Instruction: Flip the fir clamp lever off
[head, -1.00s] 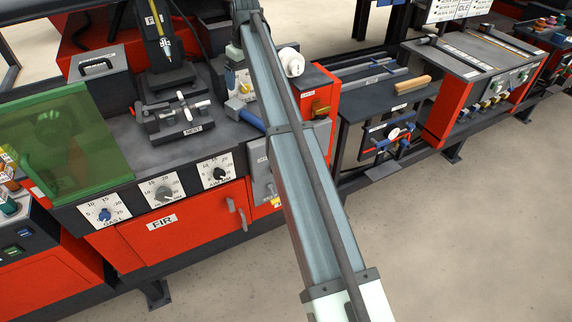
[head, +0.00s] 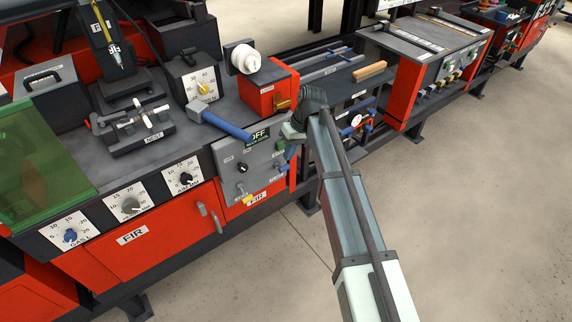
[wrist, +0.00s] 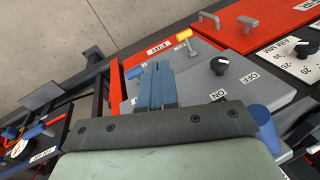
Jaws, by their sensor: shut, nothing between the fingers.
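The grey FIR control panel (head: 228,165) stands at the right end of the FIR bench. It carries a yellow-tipped lever (head: 245,196) low down and a blue lever (head: 279,168) at its right. I cannot read which one is marked clamp. In the wrist view the yellow-tipped lever (wrist: 184,35) is beyond my fingers to the right, and the blue-tipped lever (wrist: 133,73) is just left of them. My gripper (wrist: 157,70) is shut and empty, its fingers over the panel face. In the head view my gripper (head: 290,151) is at the panel's right edge, partly hidden.
A black knob (wrist: 219,65) with ON and OFF labels sits on the panel. A large blue handle (head: 225,125) sticks out above the panel's top edge. A red box (head: 268,88) stands behind. Open floor (head: 460,220) lies to the right.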

